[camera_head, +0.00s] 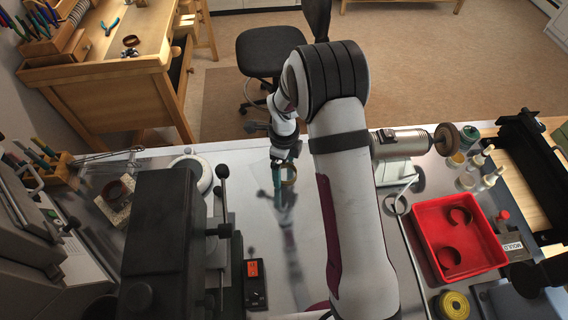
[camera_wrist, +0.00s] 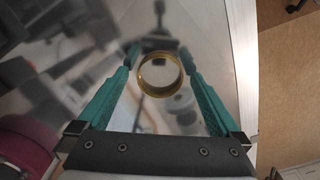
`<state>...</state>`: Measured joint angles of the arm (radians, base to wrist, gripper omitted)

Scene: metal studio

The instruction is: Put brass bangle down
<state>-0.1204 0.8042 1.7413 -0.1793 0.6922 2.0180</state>
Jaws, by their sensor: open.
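The brass bangle (camera_wrist: 141,76) shows as a gold ring in the wrist view, between the teal fingers of my gripper (camera_wrist: 160,56). The fingers are spread, with a gap on each side of the ring. In the head view, the bangle (camera_head: 293,174) is at the tip of my gripper (camera_head: 283,172), over the shiny metal tabletop (camera_head: 310,215). The bangle appears to rest on the tabletop, but its underside contact is hard to make out.
A red tray (camera_head: 425,222) holding dark copper-coloured rings stands at right. A dark machine (camera_head: 160,240) stands left of my gripper. A small black device with an orange display (camera_head: 254,283) lies nearer. The tabletop's far edge is just beyond my gripper. Bare metal lies around the bangle.

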